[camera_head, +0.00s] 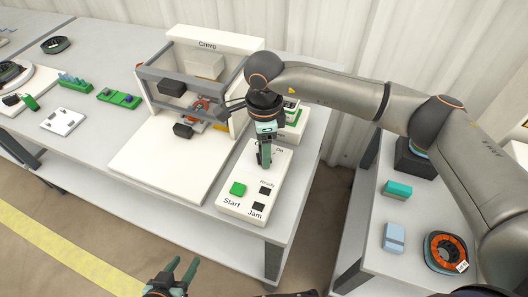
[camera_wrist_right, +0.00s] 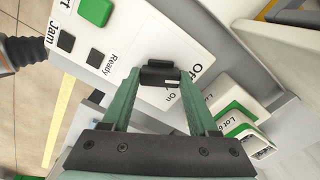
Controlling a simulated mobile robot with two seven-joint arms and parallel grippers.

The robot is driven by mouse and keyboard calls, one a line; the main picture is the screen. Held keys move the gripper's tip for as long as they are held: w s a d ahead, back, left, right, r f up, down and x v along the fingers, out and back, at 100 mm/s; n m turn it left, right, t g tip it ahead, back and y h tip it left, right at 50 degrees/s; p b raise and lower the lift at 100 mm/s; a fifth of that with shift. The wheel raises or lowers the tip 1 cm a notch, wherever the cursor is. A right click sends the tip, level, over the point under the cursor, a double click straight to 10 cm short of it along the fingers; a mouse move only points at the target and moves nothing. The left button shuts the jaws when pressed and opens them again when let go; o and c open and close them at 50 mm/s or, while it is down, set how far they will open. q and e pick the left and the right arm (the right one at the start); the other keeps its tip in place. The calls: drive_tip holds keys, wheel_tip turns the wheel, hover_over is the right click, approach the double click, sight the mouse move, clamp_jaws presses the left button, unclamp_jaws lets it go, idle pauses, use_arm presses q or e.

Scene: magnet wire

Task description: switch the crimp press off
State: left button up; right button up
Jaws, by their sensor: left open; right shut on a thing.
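The crimp press (camera_head: 190,85), labelled Crimp, stands on the grey table with its white control panel (camera_head: 229,205) at its right. The panel has a green Start button (camera_head: 238,189) and dark Ready and Jam squares. My right gripper (camera_head: 264,163) reaches down to the panel's far end and hides the switch in the head view. In the right wrist view its fingers are shut on a black switch knob (camera_wrist_right: 160,74), between the Off and On labels. The knob's exact setting is unclear. My left gripper (camera_head: 181,268) is open and empty, low in front of the table.
White bins with green labels (camera_wrist_right: 232,122) stand close beside the panel's far end. A side table at right holds an orange spool (camera_head: 446,252) and small boxes.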

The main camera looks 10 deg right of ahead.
drive_tip(key=shift+n, duration=0.4)
use_arm(q)
drive_tip(key=shift+s+f, duration=0.3)
drive_tip(key=shift+f, duration=0.2)
drive_tip(key=shift+a+b, duration=0.1)
drive_tip(key=shift+b, duration=0.2)
use_arm(e)
drive_tip(key=o, duration=1.4)
drive_tip(key=shift+r, duration=0.1)
use_arm(q)
drive_tip(key=shift+w+r+p, duration=0.1)
drive_tip(key=shift+r+p, duration=0.3)
drive_tip(key=shift+p, duration=0.1)
use_arm(e)
wheel_tip(320, 180, up, 12)
drive_tip(key=shift+r, duration=0.2)
